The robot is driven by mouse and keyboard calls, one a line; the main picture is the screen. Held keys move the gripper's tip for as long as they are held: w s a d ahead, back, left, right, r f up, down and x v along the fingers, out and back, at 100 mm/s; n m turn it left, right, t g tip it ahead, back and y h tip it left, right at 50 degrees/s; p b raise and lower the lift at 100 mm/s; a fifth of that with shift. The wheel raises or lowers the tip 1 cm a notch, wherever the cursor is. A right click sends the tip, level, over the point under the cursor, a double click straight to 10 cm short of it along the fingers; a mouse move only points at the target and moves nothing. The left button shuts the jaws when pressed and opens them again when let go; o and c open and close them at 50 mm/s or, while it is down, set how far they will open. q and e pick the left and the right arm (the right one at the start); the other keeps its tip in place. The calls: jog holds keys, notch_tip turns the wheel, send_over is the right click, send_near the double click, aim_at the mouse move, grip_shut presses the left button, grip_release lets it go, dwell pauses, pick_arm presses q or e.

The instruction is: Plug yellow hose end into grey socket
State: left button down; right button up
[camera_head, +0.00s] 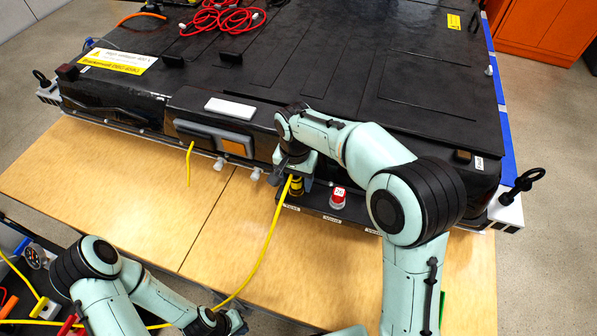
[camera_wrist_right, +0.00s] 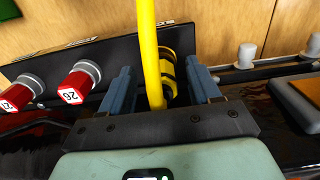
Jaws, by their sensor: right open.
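The yellow hose (camera_head: 262,240) runs from the black panel down to my left gripper. Its yellow-and-black end (camera_head: 296,187) is at the panel, below my right gripper (camera_head: 291,168). In the right wrist view, the end (camera_wrist_right: 169,72) sits between the two blue fingers of my right gripper (camera_wrist_right: 163,85), which are open with gaps on both sides. The hose crosses in front of it. The grey socket is hidden at that spot, so I cannot tell how deep the end sits. My left gripper (camera_head: 222,322) is at the hose near the bottom edge; its fingers are unclear.
Red numbered plugs (camera_wrist_right: 80,82) sit beside the hose end on the black panel (camera_head: 320,210). The large black battery pack (camera_head: 350,80) stands behind. A short yellow cable (camera_head: 189,165) hangs at its front. The wooden tabletop (camera_head: 120,185) is clear at left.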

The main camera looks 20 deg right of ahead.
aim_at(295, 177)
pick_arm(q)
jog(key=shift+w, duration=0.15)
pick_arm(e)
jog(key=shift+w+r, duration=0.1)
jog(key=shift+c, duration=0.5)
grip_shut()
pick_arm(q)
jog(key=shift+r, duration=0.1)
jog(key=shift+w+r+p, duration=0.4)
jog(key=shift+w+r, duration=0.05)
pick_arm(e)
jog(key=shift+r, duration=0.75)
